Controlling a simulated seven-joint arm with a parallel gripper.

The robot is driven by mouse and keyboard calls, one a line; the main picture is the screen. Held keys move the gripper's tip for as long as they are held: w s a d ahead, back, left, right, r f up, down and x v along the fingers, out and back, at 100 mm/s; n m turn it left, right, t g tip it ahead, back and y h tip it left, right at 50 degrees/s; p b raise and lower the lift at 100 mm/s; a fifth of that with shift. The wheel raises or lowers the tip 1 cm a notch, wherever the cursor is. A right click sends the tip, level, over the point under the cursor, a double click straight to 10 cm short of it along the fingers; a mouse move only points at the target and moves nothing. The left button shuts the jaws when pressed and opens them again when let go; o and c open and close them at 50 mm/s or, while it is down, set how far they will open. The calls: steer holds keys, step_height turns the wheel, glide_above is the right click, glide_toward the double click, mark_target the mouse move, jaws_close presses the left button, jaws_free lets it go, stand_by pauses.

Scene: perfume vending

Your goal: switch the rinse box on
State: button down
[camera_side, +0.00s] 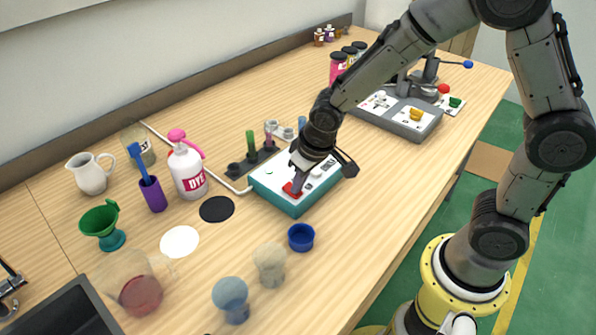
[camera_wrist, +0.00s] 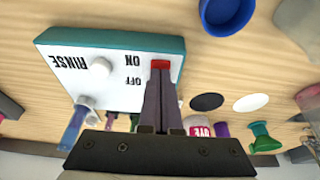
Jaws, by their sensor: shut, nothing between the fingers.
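The rinse box (camera_side: 262,193) is a teal box with a white top on the wooden counter, in the middle of the side view. In the wrist view its white top (camera_wrist: 75,70) shows upside-down RINSE, ON and OFF lettering and a round white knob (camera_wrist: 99,67). A red switch (camera_wrist: 160,64) shows beside the ON word, and it also shows in the side view (camera_side: 288,189). My gripper (camera_wrist: 159,76) is shut and empty, with its fingertips at the red switch. The fingers hide the switch part beside OFF. I cannot tell whether they touch it or which way it is set.
A blue cup (camera_side: 301,238) stands just in front of the box. A rack (camera_side: 240,168) with coloured tubes is behind it.

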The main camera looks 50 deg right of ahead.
step_height(320, 180, up, 7)
stand_by(0.8)
step_height(320, 180, up, 7)
steer(key=m+t, duration=0.1)
steer(key=t, duration=0.1)
glide_above(299, 194)
steer(key=s+d, duration=0.1)
steer(key=d, duration=0.2)
steer(key=s+d+r+t, duration=0.1)
steer(key=s+d+r, duration=0.2)
steer(key=s+r, duration=0.3)
steer(key=s+f+n, duration=0.1)
steer(key=s+f, duration=0.2)
steer(key=s, duration=1)
steer(key=shift+s+d+f+g, duration=0.2)
steer(key=shift+s+d+g, duration=0.05)
steer(key=shift+d+g, duration=0.15)
